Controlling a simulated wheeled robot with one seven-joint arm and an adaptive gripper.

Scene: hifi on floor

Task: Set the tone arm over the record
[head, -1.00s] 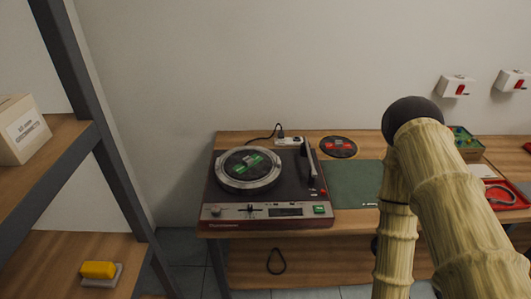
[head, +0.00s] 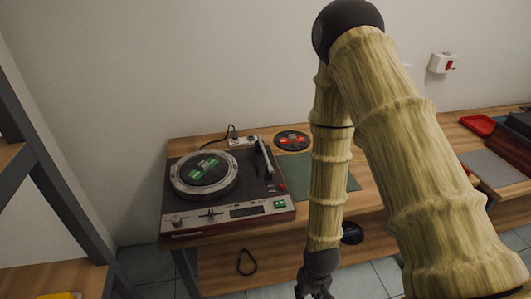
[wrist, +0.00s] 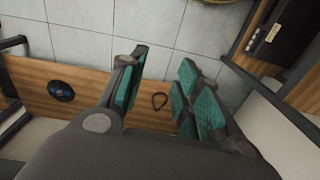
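The turntable (head: 236,222) stands on the left part of a wooden bench in the head view. A black record with a green label (head: 205,168) lies on its platter. The tone arm (head: 264,157) lies along the turntable's right side, beside the record and not over it. My gripper (head: 315,288) is at the bottom of the head view, in front of the bench and lower than its top, partly cut off. In the wrist view my gripper (wrist: 160,85) has its green-padded fingers apart with nothing between them.
A second record with a red label (head: 292,140) and a green mat (head: 345,180) lie right of the turntable. A dark loop (head: 246,262) and dark round object (head: 352,233) are on the lower shelf. A shelf rack (head: 50,185) stands at left. A red tray (head: 478,125) is at right.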

